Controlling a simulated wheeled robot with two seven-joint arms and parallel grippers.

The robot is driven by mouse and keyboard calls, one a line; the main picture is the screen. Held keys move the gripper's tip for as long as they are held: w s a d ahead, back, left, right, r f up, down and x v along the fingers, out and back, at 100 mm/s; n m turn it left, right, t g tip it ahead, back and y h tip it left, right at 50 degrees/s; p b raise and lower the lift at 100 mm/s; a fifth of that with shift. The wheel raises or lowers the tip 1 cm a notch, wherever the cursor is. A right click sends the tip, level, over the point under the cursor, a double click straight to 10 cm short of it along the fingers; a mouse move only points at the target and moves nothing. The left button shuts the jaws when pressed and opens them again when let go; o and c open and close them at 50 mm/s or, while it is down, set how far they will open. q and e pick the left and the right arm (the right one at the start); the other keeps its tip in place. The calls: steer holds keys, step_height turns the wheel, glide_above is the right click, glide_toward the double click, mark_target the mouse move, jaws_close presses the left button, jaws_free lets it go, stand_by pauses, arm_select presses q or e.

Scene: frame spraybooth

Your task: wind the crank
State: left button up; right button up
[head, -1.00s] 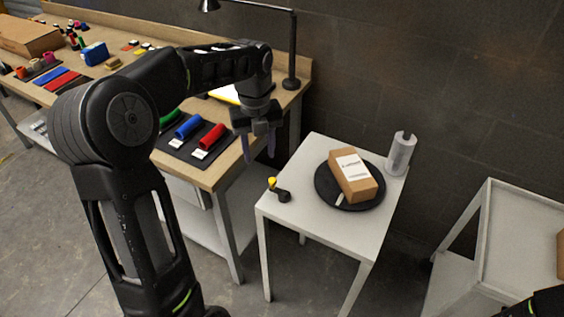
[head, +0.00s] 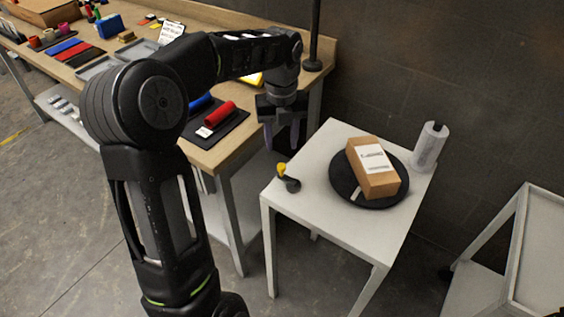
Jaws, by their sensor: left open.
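The crank (head: 289,182) is a small black arm with a yellow knob (head: 281,168), at the left edge of the white table (head: 325,215). A black turntable (head: 378,203) on the same table carries a brown box (head: 371,172) with a white label. My left gripper (head: 281,140) is open and empty, fingers pointing down. In the picture it is just above the yellow knob, apart from it. My right gripper is not in view.
A white roll (head: 429,148) stands at the table's back right corner. A wooden workbench (head: 225,150) with coloured rolls is on the left. A grey cart (head: 535,250) is on the right. The white table's front is bare.

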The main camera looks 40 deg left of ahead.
mark_target(281, 165)
arm_select(q)
steer(key=shift+f, duration=0.1)
step_height(281, 165, down, 8)
steer(key=shift+r, duration=0.15)
stand_by(0.4)
jaws_close()
stand_by(0.4)
